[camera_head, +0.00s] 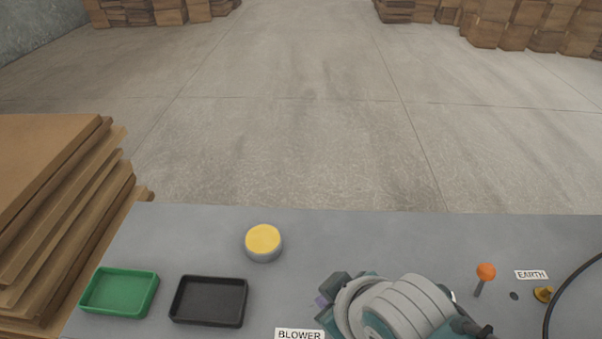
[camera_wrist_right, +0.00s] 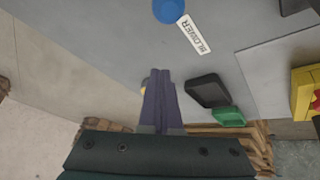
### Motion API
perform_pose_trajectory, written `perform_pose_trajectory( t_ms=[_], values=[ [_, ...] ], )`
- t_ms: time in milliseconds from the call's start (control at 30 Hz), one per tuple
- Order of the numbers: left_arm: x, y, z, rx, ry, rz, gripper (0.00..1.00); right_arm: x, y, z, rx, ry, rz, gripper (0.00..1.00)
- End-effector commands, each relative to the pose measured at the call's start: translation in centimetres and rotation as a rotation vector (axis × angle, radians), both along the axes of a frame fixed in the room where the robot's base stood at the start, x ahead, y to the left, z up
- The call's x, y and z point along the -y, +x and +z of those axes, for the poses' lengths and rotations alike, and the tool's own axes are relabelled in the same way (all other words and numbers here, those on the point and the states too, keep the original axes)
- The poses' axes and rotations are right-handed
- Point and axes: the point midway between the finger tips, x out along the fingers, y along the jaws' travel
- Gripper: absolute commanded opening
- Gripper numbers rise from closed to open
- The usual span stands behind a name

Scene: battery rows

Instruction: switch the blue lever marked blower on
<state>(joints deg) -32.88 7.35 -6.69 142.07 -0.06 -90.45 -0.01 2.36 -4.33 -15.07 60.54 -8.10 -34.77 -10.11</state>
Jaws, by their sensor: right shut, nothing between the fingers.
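The blue lever's round knob (camera_wrist_right: 168,10) shows at the top edge of the right wrist view, beside the white BLOWER label (camera_wrist_right: 194,35). In the head view the label (camera_head: 299,335) is at the bottom edge, and the lever is not visible there. My right gripper (camera_wrist_right: 160,72) has its purple fingers together, empty, apart from the knob in the picture. In the head view my right gripper (camera_head: 321,300) is partly hidden by its own wrist, left of the grey arm links. My left gripper is not in view.
A yellow round button (camera_head: 263,240), a green tray (camera_head: 119,292) and a black tray (camera_head: 209,301) are on the grey panel (camera_head: 190,230). An orange-knobbed lever (camera_head: 486,271) stands near the EARTH label (camera_head: 531,275) and a brass terminal (camera_head: 543,294). Cardboard (camera_head: 60,200) is stacked left.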

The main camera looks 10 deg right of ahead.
Motion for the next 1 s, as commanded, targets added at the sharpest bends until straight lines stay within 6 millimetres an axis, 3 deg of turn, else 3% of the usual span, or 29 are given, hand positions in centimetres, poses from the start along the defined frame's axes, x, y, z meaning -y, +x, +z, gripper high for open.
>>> perform_pose_trajectory(
  t_ms=[33,100,333,1000],
  values=[
    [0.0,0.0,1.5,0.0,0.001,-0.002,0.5,0.2,-1.0,1.5,-0.003,-0.001,0.0,0.0],
    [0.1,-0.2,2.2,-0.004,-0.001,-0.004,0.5,0.3,-1.9,2.6,-0.003,-0.002,0.0,0.0],
    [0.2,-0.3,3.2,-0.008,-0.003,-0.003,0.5,0.5,-4.1,4.8,-0.002,-0.003,0.0,0.0],
    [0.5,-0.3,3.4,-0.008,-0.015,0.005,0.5,0.5,-4.8,5.4,-0.002,-0.002,-0.002,0.0]
  ],
)
